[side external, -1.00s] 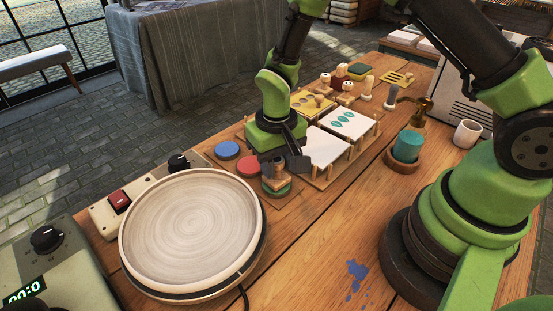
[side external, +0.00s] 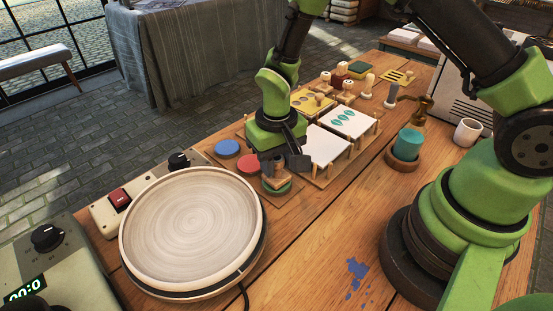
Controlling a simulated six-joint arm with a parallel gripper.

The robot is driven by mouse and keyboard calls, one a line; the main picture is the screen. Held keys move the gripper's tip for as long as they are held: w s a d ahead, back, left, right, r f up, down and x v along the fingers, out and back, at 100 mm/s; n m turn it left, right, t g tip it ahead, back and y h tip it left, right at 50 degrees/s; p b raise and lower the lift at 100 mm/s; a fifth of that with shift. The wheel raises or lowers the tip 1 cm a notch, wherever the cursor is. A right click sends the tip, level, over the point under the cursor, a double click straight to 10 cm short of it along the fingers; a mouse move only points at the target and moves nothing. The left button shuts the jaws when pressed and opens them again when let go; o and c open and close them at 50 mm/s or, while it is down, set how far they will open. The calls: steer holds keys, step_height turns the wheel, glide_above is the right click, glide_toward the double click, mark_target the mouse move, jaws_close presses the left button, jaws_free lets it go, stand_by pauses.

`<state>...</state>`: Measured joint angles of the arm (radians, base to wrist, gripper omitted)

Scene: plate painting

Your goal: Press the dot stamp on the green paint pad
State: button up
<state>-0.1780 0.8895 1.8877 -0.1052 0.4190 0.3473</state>
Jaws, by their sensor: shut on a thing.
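My gripper (side external: 279,163) is shut on the wooden dot stamp (side external: 276,181) and points down. The stamp is at the green paint pad (side external: 287,189), whose green rim shows around its lower end. The stamp looks slightly tilted. I cannot tell whether its face touches the pad, as the contact is hidden. The red pad (side external: 247,164) and blue pad (side external: 227,148) lie to the upper left in the same wooden holder.
A large pale plate (side external: 190,225) sits on a turntable at the left front. White cards on wooden racks (side external: 325,146) stand close to the right of my gripper. Several other stamps stand behind. A teal pot (side external: 408,145) and a white mug (side external: 467,132) are at the right.

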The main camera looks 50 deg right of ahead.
steer(key=shift+r, duration=3.5)
